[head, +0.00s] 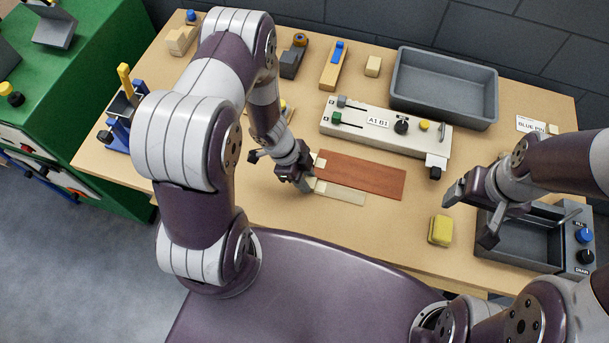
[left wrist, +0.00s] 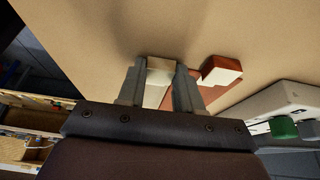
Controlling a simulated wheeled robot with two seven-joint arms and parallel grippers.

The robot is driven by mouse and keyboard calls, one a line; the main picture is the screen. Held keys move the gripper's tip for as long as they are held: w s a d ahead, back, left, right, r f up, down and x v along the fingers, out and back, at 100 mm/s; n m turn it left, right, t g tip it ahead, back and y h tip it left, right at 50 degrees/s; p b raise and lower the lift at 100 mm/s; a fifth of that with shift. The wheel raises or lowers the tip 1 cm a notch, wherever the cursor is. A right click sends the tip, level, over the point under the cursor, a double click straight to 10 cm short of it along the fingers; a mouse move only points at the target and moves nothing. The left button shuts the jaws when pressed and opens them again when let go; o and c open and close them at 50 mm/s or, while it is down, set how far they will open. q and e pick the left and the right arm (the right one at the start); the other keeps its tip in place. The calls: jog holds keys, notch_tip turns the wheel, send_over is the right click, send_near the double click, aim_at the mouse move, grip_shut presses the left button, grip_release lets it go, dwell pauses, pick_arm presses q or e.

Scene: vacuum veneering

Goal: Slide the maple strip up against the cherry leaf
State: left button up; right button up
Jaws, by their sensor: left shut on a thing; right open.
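The cherry leaf (head: 365,176) is a flat reddish-brown rectangle on the bench; part of it also shows in the left wrist view (left wrist: 197,101). The maple strip (head: 341,193) is pale and narrow and lies along the leaf's near long edge, very close and roughly parallel; I cannot tell whether they touch. My left gripper (head: 301,181) is at the strip's left end. In the left wrist view its fingers (left wrist: 158,88) are shut on the pale strip (left wrist: 160,67). My right gripper (head: 468,215) is open and empty above the bench at the right.
A small block (left wrist: 221,70) sits at the leaf's left end. A pale control box (head: 355,130) with knobs stands behind the leaf. A grey tray (head: 445,112) is at the back. A yellow block (head: 440,230) and a dark basin (head: 520,240) are at right. Bench in front of the strip is clear.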

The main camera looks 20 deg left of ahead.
pick_arm(q)
jog(key=shift+w, duration=0.1)
jog(key=o, duration=1.1)
jog(key=shift+c, duration=0.2)
jog(key=a+r+n+y+p, duration=0.2)
jog(key=a+r+n+y, duration=0.4)
jog(key=a+r+n, duration=0.8)
jog(key=s+d+r+n+t+h+b, duration=0.1)
jog(key=s+d+r+n, duration=0.1)
jog(key=s+d+r, duration=0.3)
jog(key=d+r, duration=0.4)
jog(key=d, duration=0.2)
jog(key=shift+r+n+h+b, duration=0.15)
jog(key=shift+n+h+b, duration=0.15)
jog(key=shift+n+b, duration=0.1)
